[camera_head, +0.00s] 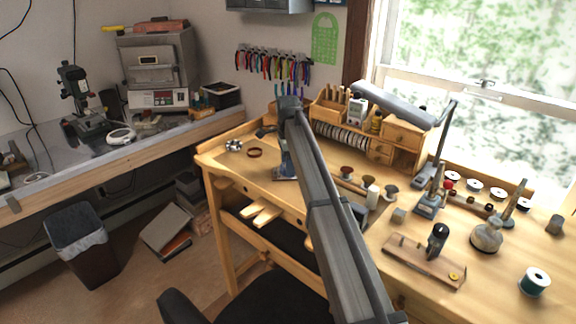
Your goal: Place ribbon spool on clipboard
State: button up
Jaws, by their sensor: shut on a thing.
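My arm reaches across the middle of the view to a dark far end above the wooden bench. The fingertips of my gripper cannot be made out behind the arm, nor can anything held in them. A spool (534,281) with a teal side and a white top stands on the bench at the lower right; I cannot tell whether it is the ribbon spool. No clipboard can be clearly made out. A blue-grey object (285,172) shows just below the arm's far end, partly covered by it; what it is remains unclear.
A desk lamp (395,103) and wooden organizer (400,135) stand behind. A black chair (250,300) is in front.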

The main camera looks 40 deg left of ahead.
jog(key=shift+f, duration=0.3)
jog(key=o, duration=1)
jog(key=shift+o, duration=0.2)
jog(key=shift+r, duration=0.1)
notch_tip(320, 180, up, 12)
